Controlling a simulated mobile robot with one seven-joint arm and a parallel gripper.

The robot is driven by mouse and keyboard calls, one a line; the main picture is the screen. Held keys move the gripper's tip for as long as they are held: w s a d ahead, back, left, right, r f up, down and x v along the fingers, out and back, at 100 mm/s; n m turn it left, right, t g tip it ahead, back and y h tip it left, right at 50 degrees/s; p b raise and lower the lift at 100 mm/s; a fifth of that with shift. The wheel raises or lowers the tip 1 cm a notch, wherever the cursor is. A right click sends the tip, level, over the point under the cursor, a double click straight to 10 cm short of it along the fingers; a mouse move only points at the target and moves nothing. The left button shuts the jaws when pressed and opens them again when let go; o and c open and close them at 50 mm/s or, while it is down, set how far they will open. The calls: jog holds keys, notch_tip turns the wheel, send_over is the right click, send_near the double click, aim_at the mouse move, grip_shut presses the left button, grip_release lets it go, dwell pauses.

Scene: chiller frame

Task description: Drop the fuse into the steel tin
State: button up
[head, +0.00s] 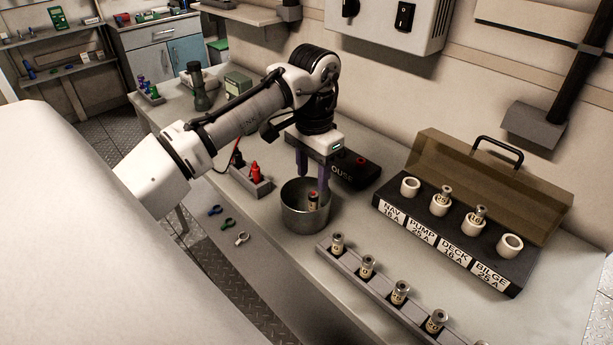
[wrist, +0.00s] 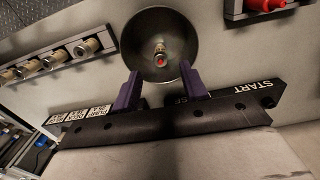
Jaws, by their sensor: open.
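The steel tin (head: 305,217) stands on the bench, round and open at the top. It also shows in the wrist view (wrist: 128,42). A fuse with a red end (head: 313,201) is inside the tin's rim, and in the wrist view the fuse (wrist: 160,58) appears near the middle of the tin. I cannot tell whether it rests on the tin's floor. My gripper (head: 313,184) is above the tin with its purple fingers pointing down. In the wrist view my gripper (wrist: 161,84) is open, with clear space between the fingers and the fuse beyond them.
A rack of several fuses (head: 384,290) lies right of the tin. A labelled fuse box (head: 455,238) with a raised cover stands behind it. A black box with a red button (head: 355,170) is just behind the tin. A holder with red clips (head: 252,180) is left.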

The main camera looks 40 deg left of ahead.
notch_tip(320, 180, up, 14)
jog(key=shift+f, duration=0.25)
dwell(0.6)
